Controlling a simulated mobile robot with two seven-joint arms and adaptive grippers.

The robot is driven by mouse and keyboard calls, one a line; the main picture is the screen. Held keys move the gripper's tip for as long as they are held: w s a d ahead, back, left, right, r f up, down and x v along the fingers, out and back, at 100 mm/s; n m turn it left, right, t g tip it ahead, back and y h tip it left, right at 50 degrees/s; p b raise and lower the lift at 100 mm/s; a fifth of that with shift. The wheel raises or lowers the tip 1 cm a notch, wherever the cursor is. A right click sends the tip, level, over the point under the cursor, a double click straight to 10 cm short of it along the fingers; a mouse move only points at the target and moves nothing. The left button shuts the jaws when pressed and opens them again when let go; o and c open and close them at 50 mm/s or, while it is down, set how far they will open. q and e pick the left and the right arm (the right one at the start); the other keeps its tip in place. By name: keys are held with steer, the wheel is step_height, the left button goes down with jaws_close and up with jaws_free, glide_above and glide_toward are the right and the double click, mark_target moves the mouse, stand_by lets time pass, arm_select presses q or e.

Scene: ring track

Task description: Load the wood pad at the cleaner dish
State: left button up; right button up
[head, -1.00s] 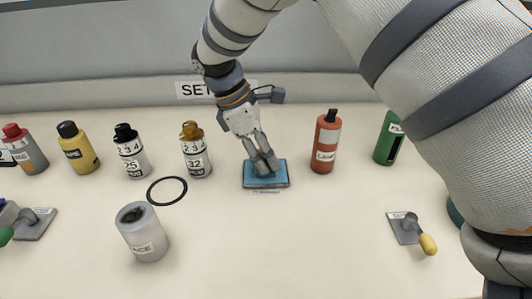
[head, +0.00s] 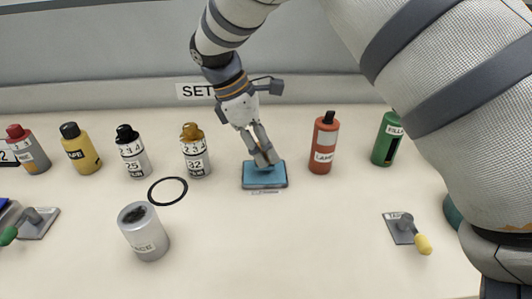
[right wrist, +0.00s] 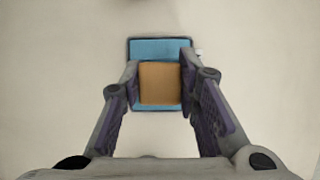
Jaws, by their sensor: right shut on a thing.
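The blue rectangular dish (head: 264,179) lies on the white table near the middle of the head view; its small label is too small to read. My right gripper (head: 265,159) is over it, fingers pointing down. In the right wrist view the gripper (right wrist: 160,83) is shut on a square orange-brown pad (right wrist: 160,84), one finger on each side. The blue dish (right wrist: 160,48) shows behind the pad, above and below it. The pad cannot be made out in the head view. Whether it touches the dish I cannot tell. My left gripper is not in view.
Several labelled bottles stand in a row, with a red one (head: 324,143) and a green one (head: 388,139) to the right. A grey can (head: 145,232) and a black ring (head: 167,191) are left of the dish. A yellow-handled tool (head: 406,231) lies right. The front middle is clear.

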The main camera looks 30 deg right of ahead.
steer(key=shift+r+p, duration=0.35)
steer(key=shift+r, duration=2.05)
